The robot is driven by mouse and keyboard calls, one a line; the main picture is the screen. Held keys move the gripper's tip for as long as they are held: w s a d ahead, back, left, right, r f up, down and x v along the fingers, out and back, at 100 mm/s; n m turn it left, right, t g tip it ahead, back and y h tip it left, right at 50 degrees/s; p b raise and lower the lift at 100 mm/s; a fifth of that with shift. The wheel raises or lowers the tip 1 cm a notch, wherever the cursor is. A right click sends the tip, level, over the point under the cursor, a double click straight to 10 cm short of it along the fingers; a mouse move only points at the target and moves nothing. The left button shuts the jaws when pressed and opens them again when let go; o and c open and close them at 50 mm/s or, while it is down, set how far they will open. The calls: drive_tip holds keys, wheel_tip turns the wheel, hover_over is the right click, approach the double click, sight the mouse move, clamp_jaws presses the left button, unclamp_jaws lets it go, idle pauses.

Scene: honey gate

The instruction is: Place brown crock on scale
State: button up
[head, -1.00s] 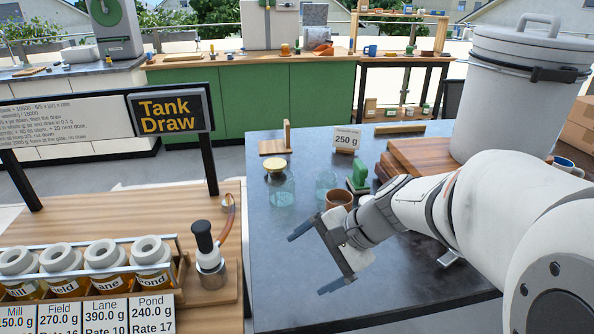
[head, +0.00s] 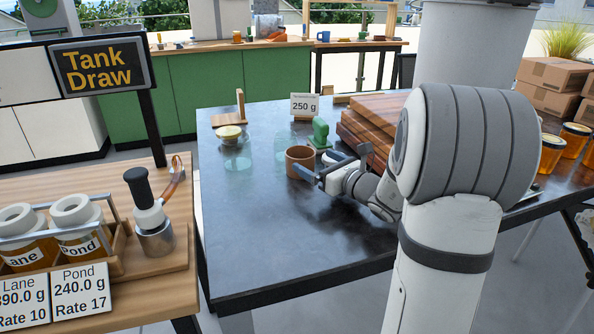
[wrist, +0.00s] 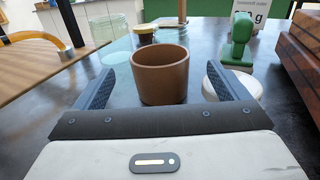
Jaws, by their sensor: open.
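The brown crock (head: 300,162) stands upright on the dark table. My gripper (head: 335,164) is open and low over the table, just right of the crock in the head view. In the wrist view the crock (wrist: 160,78) is between and slightly beyond the two open fingers (wrist: 163,85); I see gaps on both sides. A white round disc (wrist: 240,84) lies partly hidden behind the right finger; I cannot tell whether it is the scale. A green device (head: 42,7), cut off at the top left, may be a scale.
A small green tool (head: 320,133) stands behind the crock. A yellow-lidded glass jar (head: 232,140) and clear glass stand nearby. Stacked wooden boards (head: 370,122) are close on the right. A 250 g sign (head: 304,105) is behind. The dark table (head: 262,245) is clear in front.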

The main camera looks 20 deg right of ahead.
sight(310, 160)
drive_tip(key=x, duration=0.1)
drive_tip(key=b+x, duration=0.1)
drive_tip(key=x, duration=0.3)
drive_tip(key=shift+w+a+f+b, duration=0.1)
drive_tip(key=shift+f+b, duration=0.2)
drive_tip(key=shift+b, duration=0.1)
drive_tip(key=c, duration=1.4)
wheel_tip(310, 160, up, 10)
drive_tip(key=p, duration=0.4)
drive_tip(key=shift+r, duration=0.1)
